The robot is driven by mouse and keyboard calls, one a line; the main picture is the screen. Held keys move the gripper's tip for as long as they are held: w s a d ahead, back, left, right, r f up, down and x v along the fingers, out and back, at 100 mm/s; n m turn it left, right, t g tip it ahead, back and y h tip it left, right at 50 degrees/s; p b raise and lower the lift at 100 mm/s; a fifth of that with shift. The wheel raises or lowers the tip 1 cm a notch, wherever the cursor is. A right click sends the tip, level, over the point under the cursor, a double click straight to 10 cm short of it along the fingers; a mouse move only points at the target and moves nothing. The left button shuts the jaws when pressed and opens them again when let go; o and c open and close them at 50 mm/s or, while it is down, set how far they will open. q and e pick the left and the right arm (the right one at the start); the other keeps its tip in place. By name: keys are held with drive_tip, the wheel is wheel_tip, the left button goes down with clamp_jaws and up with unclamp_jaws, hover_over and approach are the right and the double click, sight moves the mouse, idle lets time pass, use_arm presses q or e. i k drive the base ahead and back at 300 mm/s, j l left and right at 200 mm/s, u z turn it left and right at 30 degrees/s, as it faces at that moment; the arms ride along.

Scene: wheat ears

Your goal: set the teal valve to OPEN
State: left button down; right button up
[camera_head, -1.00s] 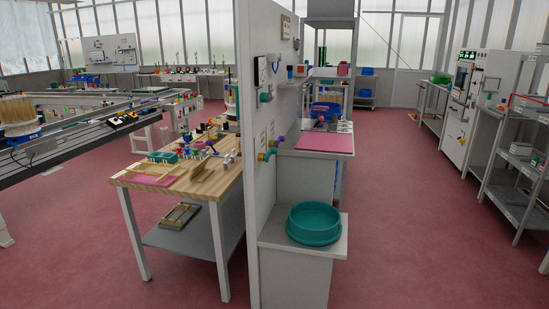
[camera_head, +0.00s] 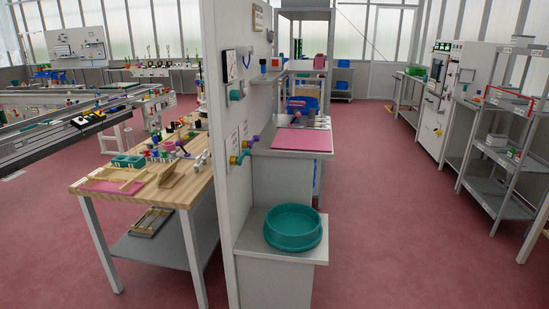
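A teal knob-like fitting (camera_head: 236,95) sticks out from the right face of the white partition wall (camera_head: 222,190), below a dark-framed panel. It may be the teal valve, but it is too small to tell its setting. Lower on the same wall is a row of small coloured fittings: a yellow and teal one (camera_head: 236,160), a yellow one (camera_head: 246,145) and a purple one (camera_head: 255,138). Labels beside them are unreadable. Neither of my grippers is in view.
A teal basin (camera_head: 293,227) sits on a low white ledge (camera_head: 260,255) against the wall. Beyond it is a counter with a pink mat (camera_head: 303,141). A wooden-topped table (camera_head: 190,188) stands left of the wall. Red floor (camera_head: 380,220) is open on the right, up to grey shelving (camera_head: 485,185).

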sight(246, 152)
drive_tip(key=i+j+z, duration=0.15)
drive_tip(key=i+z, duration=0.2)
drive_tip(key=i+j+z, duration=0.35)
drive_tip(key=i+l, duration=0.1)
drive_tip(key=i, duration=0.05)
